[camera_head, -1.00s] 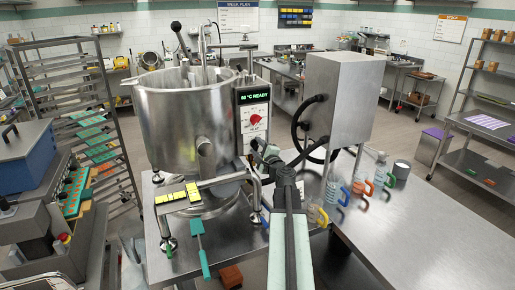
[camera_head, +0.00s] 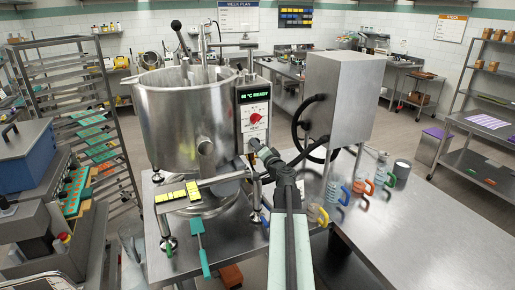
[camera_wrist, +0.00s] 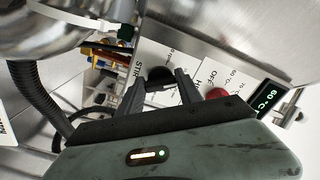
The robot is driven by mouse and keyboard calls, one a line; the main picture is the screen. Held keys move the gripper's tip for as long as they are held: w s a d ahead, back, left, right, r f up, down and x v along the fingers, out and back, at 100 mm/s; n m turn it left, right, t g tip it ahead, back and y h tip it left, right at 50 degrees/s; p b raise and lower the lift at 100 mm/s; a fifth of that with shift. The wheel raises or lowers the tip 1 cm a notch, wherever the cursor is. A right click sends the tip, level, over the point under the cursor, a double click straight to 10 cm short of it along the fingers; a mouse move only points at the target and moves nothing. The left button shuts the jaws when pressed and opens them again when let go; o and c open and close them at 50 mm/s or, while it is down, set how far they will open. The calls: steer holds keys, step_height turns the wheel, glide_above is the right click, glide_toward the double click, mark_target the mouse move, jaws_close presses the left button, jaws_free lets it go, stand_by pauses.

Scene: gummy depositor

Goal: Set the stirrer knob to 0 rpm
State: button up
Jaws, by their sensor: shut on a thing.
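The stirrer knob (camera_wrist: 159,73) is a dark round knob on the white panel face. It sits between the two dark fingers of my gripper (camera_wrist: 160,82) in the wrist view, beside a partly hidden label starting "STIR". My gripper is shut on it. In the head view my gripper (camera_head: 256,147) is at the lower part of the control panel (camera_head: 245,112) and hides the knob. The knob's pointer and scale are too covered to read a setting.
A red heater knob (camera_head: 255,118) sits just above, close to my fingers in the wrist view (camera_wrist: 217,93). A green display (camera_head: 254,96) reads "60 °C READY". The steel kettle (camera_head: 180,125) stands left, a steel box (camera_head: 345,100) right. Coloured-handled jugs (camera_head: 338,190) stand on the table.

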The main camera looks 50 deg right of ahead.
steer(key=n, duration=1.1)
steer(key=shift+s+d+f, duration=0.1)
steer(key=shift+d+f, duration=0.05)
stand_by(0.5)
steer(key=o, duration=1.4)
steer(key=v, duration=0.8)
